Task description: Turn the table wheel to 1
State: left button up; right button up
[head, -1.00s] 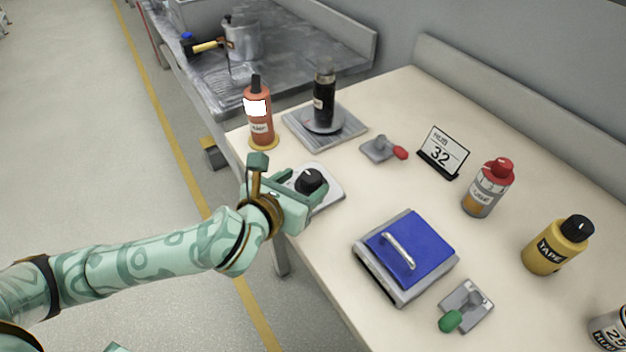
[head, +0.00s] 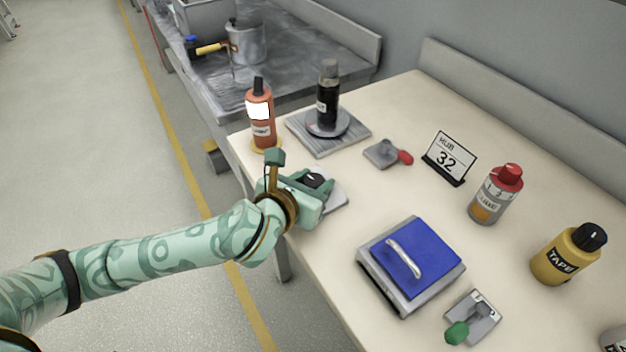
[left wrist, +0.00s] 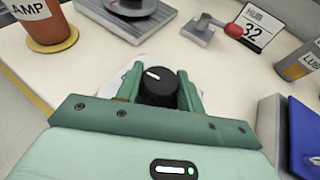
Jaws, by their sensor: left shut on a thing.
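The black round knob (head: 316,179) sits on a pale plate (head: 334,196) near the table's left edge. It has a white pointer mark on top. In the left wrist view the knob (left wrist: 158,86) stands between the fingers, and its mark points to the upper left. My left gripper (head: 309,184) is shut on the knob, one finger on each side. The gripper hides much of the plate, and no numbers are readable around the knob. My right gripper is not in view.
An orange bottle (head: 262,117) stands close behind the gripper. A dark bottle (head: 328,97) stands on a round platform. A small red-handled lever (head: 386,154), a sign reading 32 (head: 448,158) and a blue-lidded box (head: 417,258) are to the right.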

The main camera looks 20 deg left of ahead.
pick_arm(q)
jog(key=shift+s+d+r+n+y+p, duration=0.1)
jog(key=shift+r+n+y+p, duration=0.15)
jog(key=shift+n+y+p, duration=1.45)
jog(key=shift+y+p, duration=0.3)
jog(key=n+y, duration=0.1)
jog(key=n+y+p, duration=0.1)
jog(key=shift+f+g+y, duration=0.25)
jog(key=shift+g+y, duration=0.05)
jog(key=shift+n+g+y, duration=0.5)
jog(key=shift+n+y, duration=0.5)
jog(key=shift+n, duration=0.1)
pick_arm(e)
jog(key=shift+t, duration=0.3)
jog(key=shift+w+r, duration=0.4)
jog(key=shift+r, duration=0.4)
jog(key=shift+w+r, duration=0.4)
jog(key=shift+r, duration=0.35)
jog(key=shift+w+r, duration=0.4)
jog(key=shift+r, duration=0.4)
pick_arm(q)
jog(key=o, duration=1)
